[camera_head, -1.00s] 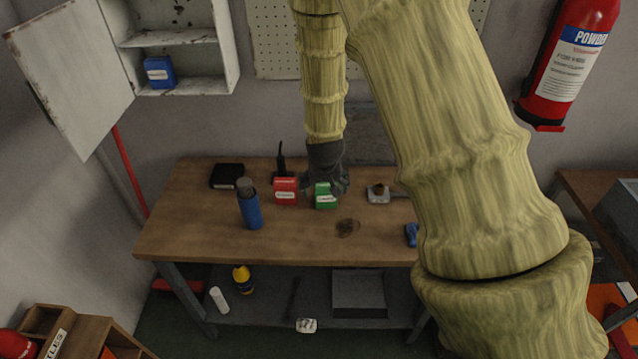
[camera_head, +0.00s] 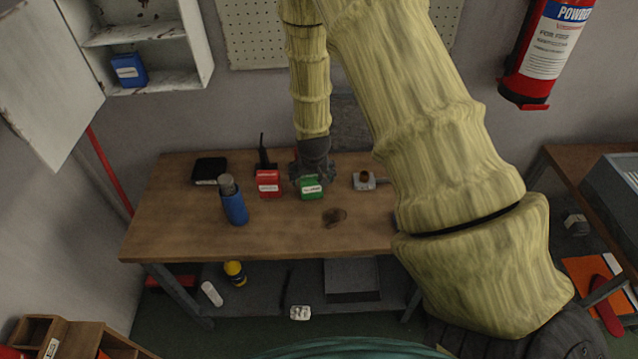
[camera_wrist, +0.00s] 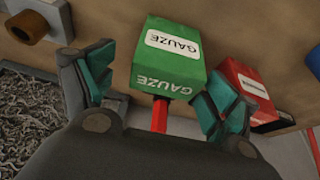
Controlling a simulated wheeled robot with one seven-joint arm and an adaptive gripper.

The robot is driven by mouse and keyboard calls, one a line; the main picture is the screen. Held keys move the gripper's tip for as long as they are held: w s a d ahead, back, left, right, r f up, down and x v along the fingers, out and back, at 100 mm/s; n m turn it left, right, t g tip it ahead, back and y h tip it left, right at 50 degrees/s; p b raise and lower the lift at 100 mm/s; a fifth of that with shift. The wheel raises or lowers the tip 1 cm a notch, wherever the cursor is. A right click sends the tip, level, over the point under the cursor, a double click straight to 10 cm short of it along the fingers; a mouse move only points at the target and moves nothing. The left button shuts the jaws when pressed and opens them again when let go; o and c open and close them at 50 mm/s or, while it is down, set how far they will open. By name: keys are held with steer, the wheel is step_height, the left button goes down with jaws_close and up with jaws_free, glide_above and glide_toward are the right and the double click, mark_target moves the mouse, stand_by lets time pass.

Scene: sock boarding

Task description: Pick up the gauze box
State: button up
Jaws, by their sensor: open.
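The gauze box is a green box with a white GAUZE label (camera_wrist: 172,60). In the head view the gauze box (camera_head: 312,191) stands on the wooden table, with my gripper (camera_head: 310,180) right above and behind it. In the wrist view my gripper (camera_wrist: 155,92) is open, one finger on each side of the green box. The right finger looks close to the box; a gap shows at the left finger. I cannot tell whether either touches it.
A red box (camera_head: 268,184) stands just left of the gauze box; it also shows in the wrist view (camera_wrist: 250,88). A blue bottle (camera_head: 234,203) is farther left. A small grey metal item (camera_head: 364,182) lies to the right. The table front (camera_head: 280,235) is mostly clear.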

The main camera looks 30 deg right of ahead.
steer(key=shift+w+a+f, duration=0.2)
steer(key=shift+w, duration=0.1)
steer(key=shift+s+a+p, duration=0.2)
steer(key=shift+a+p, duration=0.1)
steer(key=shift+p, duration=0.45)
steer(key=shift+f, duration=0.2)
steer(key=x, duration=0.1)
steer(key=p+x, duration=0.1)
steer(key=x, duration=0.1)
steer(key=shift+w+d+f, duration=0.15)
steer(key=shift+w+d, duration=0.05)
steer(key=shift+w, duration=0.15)
steer(key=shift+s, duration=0.2)
steer(key=shift+w+d+f, duration=0.1)
steer(key=shift+w, duration=0.05)
steer(key=shift+c, duration=0.7)
steer(key=c, duration=0.9)
